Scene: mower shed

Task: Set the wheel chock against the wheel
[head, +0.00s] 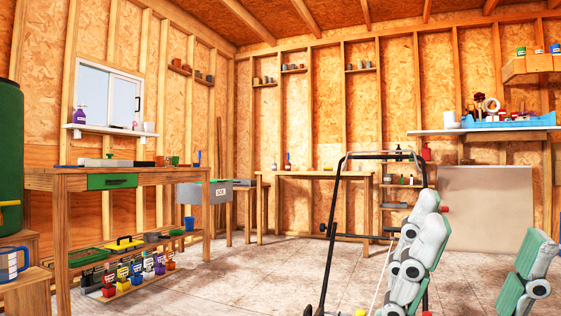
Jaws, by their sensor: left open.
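The black tubular handle (347,200) of a mower rises in the lower middle of the head view. The mower's body and wheels are cut off below the picture, and I cannot make out the wheel chock. A small yellow piece (360,312) shows at the bottom edge; I cannot tell what it is. My left arm's white and green links stand in front of the handle's right side. My left gripper (391,311) is open, low at the bottom edge, barely showing, with nothing visible in it. On the right, only links of my right arm show; its gripper is out of view.
A second bench (315,175) stands at the back. The floor (250,275) between is clear.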

